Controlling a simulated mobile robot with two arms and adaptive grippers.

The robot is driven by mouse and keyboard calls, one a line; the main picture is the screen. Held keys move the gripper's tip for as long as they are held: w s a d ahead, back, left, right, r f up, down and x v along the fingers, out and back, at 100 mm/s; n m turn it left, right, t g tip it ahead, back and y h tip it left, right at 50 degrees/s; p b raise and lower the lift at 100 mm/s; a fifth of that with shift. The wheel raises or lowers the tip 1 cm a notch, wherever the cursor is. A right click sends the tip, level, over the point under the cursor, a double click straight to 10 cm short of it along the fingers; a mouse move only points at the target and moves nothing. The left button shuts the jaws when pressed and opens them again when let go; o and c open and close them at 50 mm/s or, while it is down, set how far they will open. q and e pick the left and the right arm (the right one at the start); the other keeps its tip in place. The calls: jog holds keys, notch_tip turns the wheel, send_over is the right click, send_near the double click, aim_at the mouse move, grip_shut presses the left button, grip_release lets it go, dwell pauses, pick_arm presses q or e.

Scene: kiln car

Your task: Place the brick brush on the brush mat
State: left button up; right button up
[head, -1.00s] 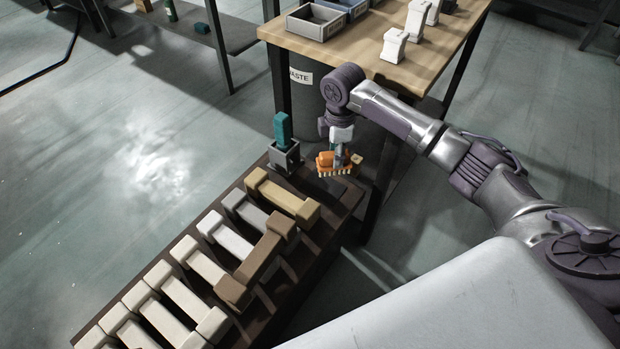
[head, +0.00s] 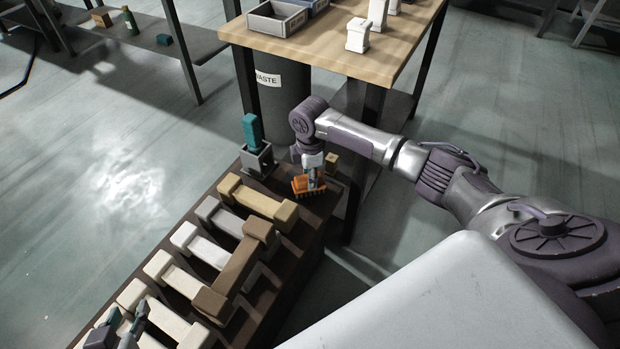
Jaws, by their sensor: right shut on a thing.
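The brick brush (head: 302,188) has an orange body and pale bristles pointing down. My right gripper (head: 314,180) is shut on it from above. It is low over the dark far end of the kiln car (head: 320,212); I cannot tell whether the bristles touch. The brush mat cannot be told apart from the dark surface around the brush. My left gripper (head: 124,328) shows at the lower left edge, over the near bricks, with its two fingers apart and nothing seen between them.
Cream, grey and brown bricks (head: 180,278) lie in rows on the car. A grey holder (head: 257,160) with a teal tool (head: 251,130) stands left of the brush. A small tan block (head: 331,162) is just behind it. A wooden table (head: 330,55) and waste bin (head: 285,100) stand beyond.

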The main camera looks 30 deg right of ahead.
dwell(0.3)
jog(key=o, duration=1)
jog(key=shift+f, duration=0.15)
